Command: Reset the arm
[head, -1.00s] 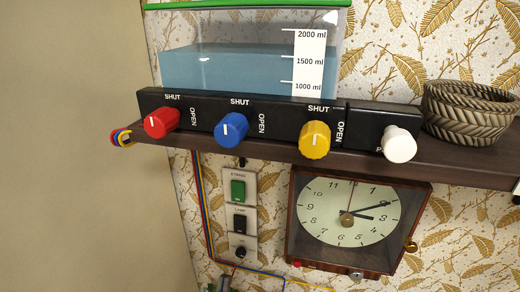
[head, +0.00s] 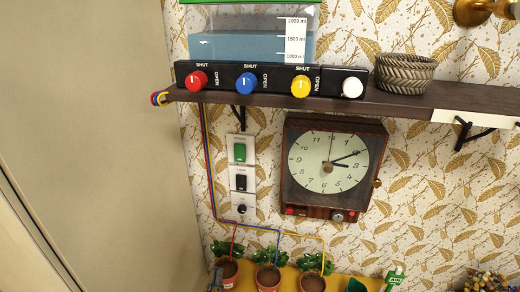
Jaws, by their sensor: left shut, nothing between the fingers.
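Neither of my grippers can be made out in the head view, and no part of my arms is clear there. The dark shelf (head: 400,103) carries a black control panel (head: 222,84) with a red knob (head: 196,80), a blue knob (head: 246,84), a yellow knob (head: 300,86) and a white knob (head: 352,87). A clear tank of blue water (head: 240,46) stands behind the panel.
A wicker basket (head: 404,76) sits on the shelf. Below hang a clock (head: 328,163) and a column of switches (head: 240,178). Potted plants (head: 268,278) stand on a yellow surface (head: 340,283). A bare wall (head: 90,120) is at left.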

